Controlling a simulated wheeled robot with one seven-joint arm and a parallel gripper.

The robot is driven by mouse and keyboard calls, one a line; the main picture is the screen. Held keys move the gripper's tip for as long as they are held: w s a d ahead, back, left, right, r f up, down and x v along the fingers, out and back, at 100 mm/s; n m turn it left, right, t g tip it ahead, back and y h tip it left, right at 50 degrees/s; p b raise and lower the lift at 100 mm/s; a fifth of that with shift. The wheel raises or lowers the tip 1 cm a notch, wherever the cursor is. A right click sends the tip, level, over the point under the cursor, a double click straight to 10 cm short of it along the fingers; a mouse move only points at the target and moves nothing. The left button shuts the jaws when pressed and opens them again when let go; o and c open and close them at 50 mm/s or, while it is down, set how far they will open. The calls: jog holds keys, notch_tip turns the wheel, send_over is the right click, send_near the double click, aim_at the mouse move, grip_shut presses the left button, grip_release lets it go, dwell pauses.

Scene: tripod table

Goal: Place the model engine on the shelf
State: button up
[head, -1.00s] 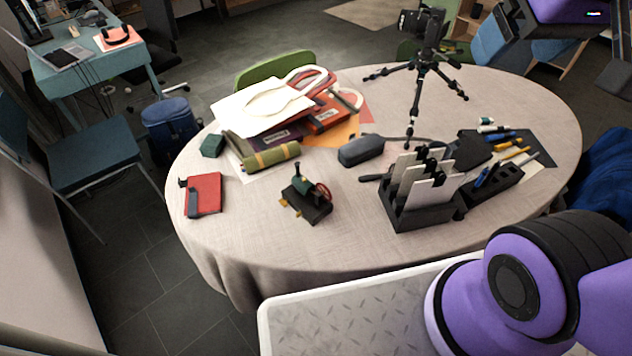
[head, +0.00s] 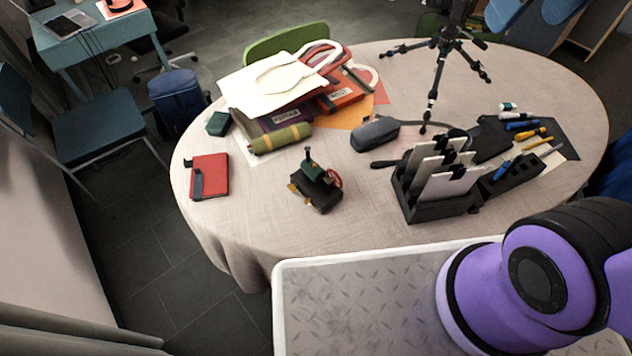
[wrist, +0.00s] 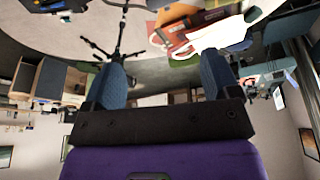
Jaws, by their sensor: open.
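The model engine (head: 316,187) stands near the front edge of the round table, left of the black card holder. It has a dark base, a green upright part and a red wheel. No shelf that I can single out as the task's shelf shows in the head view. In the wrist view my gripper (wrist: 161,75) is open and empty, its two blue-grey fingers wide apart. The wrist view appears upside down, with the table at its top.
The table (head: 240,222) also bears a red notebook (head: 210,176), an olive roll (head: 281,138), a grey case (head: 375,134), a black card holder (head: 436,208) and a tripod (head: 437,75). A blue chair (head: 92,138) stands at the left.

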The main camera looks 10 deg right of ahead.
jog(key=w+a+f+n+g+h, duration=0.1)
jog(key=w+a+f+n+g, duration=0.25)
jog(key=w+a+f, duration=0.45)
jog(key=n+h, duration=0.7)
jog(key=n, duration=0.4)
send_over(307, 173)
jog(key=s, duration=0.2)
notch_tip(307, 173, down, 22)
jog(key=s+a+f+n+t+h, duration=0.2)
jog(key=a+f+n+t, duration=0.2)
jog(key=f, duration=0.4)
jog(key=s+a+f+n+t+h, duration=0.25)
jog(key=a+f+n, duration=0.2)
jog(key=f, duration=0.35)
jog(key=shift+t+y, duration=0.45)
jog(key=shift+t, duration=0.05)
jog(key=x, duration=0.5)
jog(key=shift+w+d+f, duration=0.15)
jog(key=shift+w, duration=0.15)
jog(key=shift+x, duration=2.7)
